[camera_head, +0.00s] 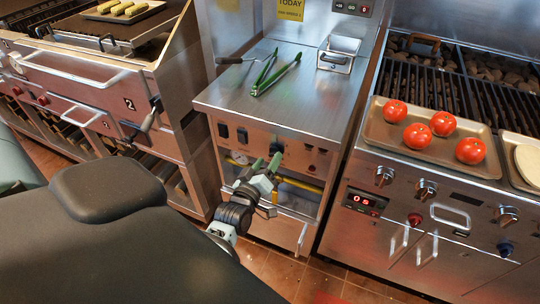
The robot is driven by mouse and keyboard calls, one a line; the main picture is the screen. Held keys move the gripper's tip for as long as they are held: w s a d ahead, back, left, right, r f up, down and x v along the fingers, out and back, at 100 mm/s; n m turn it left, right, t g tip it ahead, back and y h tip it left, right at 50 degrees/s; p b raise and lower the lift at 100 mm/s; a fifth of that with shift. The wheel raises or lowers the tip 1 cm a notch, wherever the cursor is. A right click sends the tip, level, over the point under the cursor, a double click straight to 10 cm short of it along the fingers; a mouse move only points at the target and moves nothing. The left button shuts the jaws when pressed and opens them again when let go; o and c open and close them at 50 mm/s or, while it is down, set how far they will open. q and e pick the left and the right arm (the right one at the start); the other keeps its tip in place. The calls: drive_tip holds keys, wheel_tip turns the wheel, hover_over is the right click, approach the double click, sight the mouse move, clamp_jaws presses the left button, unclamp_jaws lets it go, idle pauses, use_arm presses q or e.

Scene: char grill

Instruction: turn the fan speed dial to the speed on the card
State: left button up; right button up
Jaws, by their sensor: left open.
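A yellow card (290,9) hangs on the wall behind the middle steel counter; "TODAY" is readable, but the smaller line below is too small to read surely. A dark round dial (277,146) shows on the counter's front panel, just beyond my gripper; its pointer and markings cannot be made out. My left gripper (266,164) is open with green-tipped fingers in front of that panel, close to the dial. I cannot tell whether it touches. My right gripper is not in view.
Green-handled tongs (276,72) and a small metal holder (338,54) are on the counter (300,110). On the right, a tray (376,132) of tomatoes lies before the grill, above a red display (366,201).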

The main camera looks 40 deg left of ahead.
use_arm(q)
drive_tip(key=v, duration=0.5)
idle(0.5)
drive_tip(key=s+d+f+m+g+h+p, duration=0.2)
drive_tip(key=s+d+m+g, duration=0.1)
drive_tip(key=s, duration=0.7)
drive_tip(key=s+d+f+m+g+h+p, duration=0.2)
drive_tip(key=s+d+m, duration=0.3)
drive_tip(key=s, duration=0.5)
drive_tip(key=s+d+f+m+g+h+p, duration=0.2)
drive_tip(key=s+d+f+m+g+p, duration=0.1)
drive_tip(key=s, duration=0.7)
drive_tip(key=shift+s+d+f+m+g, duration=0.3)
drive_tip(key=shift+d+f+m, duration=0.25)
drive_tip(key=shift+d+m, duration=0.45)
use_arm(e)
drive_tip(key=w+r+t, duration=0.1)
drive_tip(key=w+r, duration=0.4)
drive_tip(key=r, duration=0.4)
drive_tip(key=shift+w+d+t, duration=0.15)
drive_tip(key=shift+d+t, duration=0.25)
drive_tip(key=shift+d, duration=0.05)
use_arm(q)
drive_tip(key=shift+d, duration=0.1)
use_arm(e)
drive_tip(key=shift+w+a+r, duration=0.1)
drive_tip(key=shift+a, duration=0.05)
